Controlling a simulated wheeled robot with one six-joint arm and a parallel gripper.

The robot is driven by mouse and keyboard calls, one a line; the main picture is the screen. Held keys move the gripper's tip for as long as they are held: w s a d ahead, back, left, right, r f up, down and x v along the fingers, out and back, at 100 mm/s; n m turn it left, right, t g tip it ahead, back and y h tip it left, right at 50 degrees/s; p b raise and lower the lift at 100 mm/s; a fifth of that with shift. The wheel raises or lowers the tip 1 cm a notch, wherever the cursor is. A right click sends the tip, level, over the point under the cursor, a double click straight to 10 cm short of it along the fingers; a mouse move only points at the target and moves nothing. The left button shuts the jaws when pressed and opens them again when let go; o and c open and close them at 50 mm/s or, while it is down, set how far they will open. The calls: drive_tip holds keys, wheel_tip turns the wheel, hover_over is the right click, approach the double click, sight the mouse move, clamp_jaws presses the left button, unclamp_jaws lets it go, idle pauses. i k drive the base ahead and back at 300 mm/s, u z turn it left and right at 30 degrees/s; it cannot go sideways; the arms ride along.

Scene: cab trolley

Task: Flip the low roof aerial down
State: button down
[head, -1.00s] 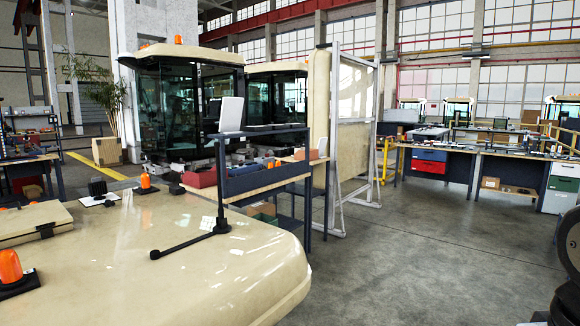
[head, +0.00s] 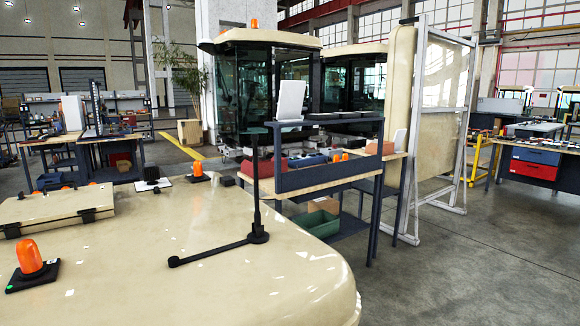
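The low cream cab roof (head: 150,265) fills the lower left of the head view. Near its right edge stands the black roof aerial (head: 254,185), its thin rod upright from a round black foot. A dark bar (head: 212,253) lies low along the roof from that foot to the left and ends in a small knob. I cannot tell whether the knob is a rest or clip. The rod's upper part overlaps the blue-grey shelf behind it. My gripper is not in view.
Orange beacons (head: 30,260) and a cream hatch (head: 57,208) are on the roof's left part. Behind the roof stand a blue-grey parts trolley (head: 330,178) and a framed panel (head: 440,130). Grey floor (head: 470,270) to the right is clear.

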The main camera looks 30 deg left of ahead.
sight(255, 138)
drive_tip(key=u, duration=0.3)
drive_tip(key=i, duration=0.55)
drive_tip(key=u, duration=0.9)
drive_tip(key=i, duration=0.4)
drive_tip(key=u, duration=0.45)
